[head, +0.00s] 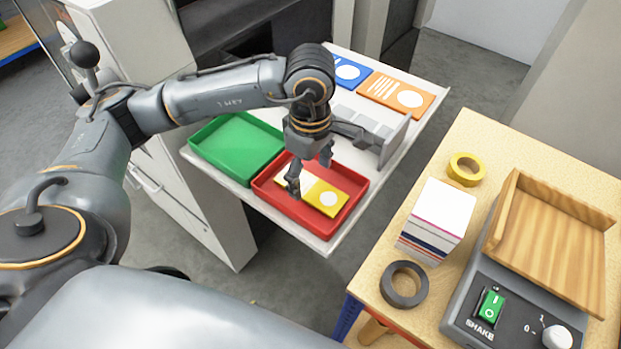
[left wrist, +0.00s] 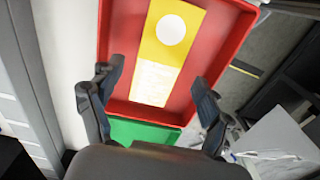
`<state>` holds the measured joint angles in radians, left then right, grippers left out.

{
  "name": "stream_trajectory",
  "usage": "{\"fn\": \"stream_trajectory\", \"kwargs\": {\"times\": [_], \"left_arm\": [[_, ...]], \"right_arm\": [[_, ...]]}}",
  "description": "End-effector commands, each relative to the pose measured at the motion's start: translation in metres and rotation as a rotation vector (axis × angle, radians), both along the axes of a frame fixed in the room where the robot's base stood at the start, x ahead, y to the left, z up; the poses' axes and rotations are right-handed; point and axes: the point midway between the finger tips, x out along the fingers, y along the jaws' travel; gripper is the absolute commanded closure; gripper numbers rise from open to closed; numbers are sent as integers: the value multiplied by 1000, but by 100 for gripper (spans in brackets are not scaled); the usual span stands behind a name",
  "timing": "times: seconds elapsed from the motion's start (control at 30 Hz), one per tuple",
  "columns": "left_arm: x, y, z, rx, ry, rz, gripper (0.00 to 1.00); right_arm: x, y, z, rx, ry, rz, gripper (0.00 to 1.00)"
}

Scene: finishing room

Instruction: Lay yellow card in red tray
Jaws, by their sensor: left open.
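The yellow card (head: 335,190), with a white circle and a pale block, lies inside the red tray (head: 357,205) on a white shelf. In the left wrist view the yellow card (left wrist: 187,50) lies lengthwise in the red tray (left wrist: 222,57). My left gripper (head: 310,178) is just above the tray with its fingers apart, over the card's left part. In the left wrist view the open fingers of my left gripper (left wrist: 152,98) stand on either side of the card, with nothing between them. My right gripper is not in view.
An empty green tray (head: 237,147) sits left of the red tray. A blue card (head: 348,73) and an orange card (head: 393,92) lie at the shelf's back. A wooden table (head: 450,150) at right holds a card stack (head: 440,212), tape rolls and a shaker (head: 510,300).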

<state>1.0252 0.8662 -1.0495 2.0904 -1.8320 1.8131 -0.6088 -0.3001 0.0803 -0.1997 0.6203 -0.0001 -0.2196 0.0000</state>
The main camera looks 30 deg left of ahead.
Motion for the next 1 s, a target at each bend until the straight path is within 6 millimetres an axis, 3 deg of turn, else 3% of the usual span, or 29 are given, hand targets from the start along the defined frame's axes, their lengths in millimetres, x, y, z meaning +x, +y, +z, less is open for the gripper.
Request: {"fn": "stream_trajectory", "kwargs": {"times": [0.2,0.43,0.6,0.9,1.0], "left_arm": [[1,-1,48,-2,-8,-2,22],[1,0,88,0,-5,0,22],[0,0,98,0,-1,0,22],[0,-1,99,-2,0,-1,22],[-3,-11,96,-43,12,-11,22]], "right_arm": [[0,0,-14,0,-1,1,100],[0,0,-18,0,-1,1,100],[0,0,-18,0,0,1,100],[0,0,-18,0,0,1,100],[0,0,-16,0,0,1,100]]}}
